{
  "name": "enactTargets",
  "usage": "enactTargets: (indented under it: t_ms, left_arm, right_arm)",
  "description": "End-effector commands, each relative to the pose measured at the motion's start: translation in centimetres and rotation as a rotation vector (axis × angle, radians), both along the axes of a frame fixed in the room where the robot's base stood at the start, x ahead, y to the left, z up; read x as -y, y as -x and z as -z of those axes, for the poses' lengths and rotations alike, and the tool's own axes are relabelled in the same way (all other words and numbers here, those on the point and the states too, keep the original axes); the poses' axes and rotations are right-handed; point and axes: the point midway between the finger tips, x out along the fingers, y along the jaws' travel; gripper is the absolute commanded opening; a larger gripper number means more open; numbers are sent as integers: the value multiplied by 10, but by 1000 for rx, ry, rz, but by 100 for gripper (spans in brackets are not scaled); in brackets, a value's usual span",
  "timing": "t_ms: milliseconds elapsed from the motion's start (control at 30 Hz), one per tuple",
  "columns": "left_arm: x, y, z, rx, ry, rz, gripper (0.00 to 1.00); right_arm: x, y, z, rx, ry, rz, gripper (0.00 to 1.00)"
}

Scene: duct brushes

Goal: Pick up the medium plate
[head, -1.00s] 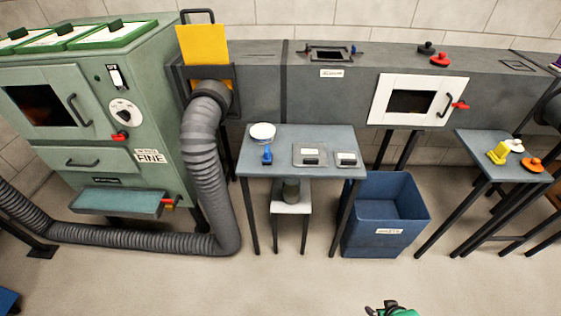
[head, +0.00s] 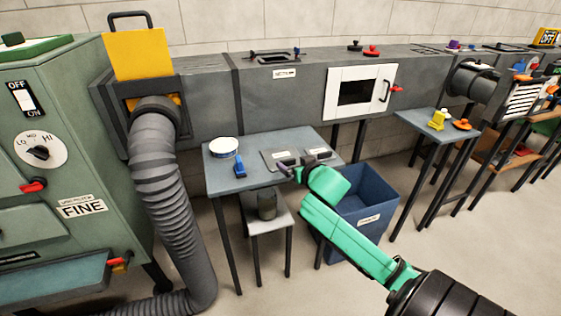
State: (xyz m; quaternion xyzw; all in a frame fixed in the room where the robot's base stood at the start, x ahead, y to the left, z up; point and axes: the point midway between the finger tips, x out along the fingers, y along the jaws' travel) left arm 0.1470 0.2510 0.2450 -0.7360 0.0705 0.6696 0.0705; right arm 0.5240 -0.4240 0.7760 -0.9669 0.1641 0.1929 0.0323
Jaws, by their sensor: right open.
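My right gripper (head: 297,171), on a green arm, is open and empty at the table's front edge, in front of the plates. In the picture it partly overlaps the plates' near side; I cannot tell its exact height. My left gripper is out of view.
A white round container (head: 224,147) and a blue brush (head: 239,168) stand on the table's left. A low stool with a grey canister (head: 267,205) is below. A blue bin (head: 370,192) is right of the table. A ribbed hose (head: 166,195) stands left.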

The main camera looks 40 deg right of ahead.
Motion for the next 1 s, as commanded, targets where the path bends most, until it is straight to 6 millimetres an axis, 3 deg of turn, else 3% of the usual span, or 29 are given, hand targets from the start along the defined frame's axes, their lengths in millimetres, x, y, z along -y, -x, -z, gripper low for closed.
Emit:
enactTargets:
  t_ms: [300, 500, 567, 767, 800, 1000]
  left_arm:
    - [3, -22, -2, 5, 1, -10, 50]
    - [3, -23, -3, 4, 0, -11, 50]
    - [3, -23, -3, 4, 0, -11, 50]
    - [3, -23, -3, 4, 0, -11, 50]
    - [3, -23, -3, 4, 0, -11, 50]
    - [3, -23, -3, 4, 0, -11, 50]
  right_arm:
    - [13, -43, 25, 0, 1, 1, 100]
    - [12, -45, 26, -1, 1, -2, 100]
    - [12, -45, 26, -1, 1, -2, 81]
    - [12, -45, 26, -1, 1, -2, 4]
    - [12, -45, 26, -1, 1, -2, 0]
    - [12, -45, 25, 0, 1, -2, 0]
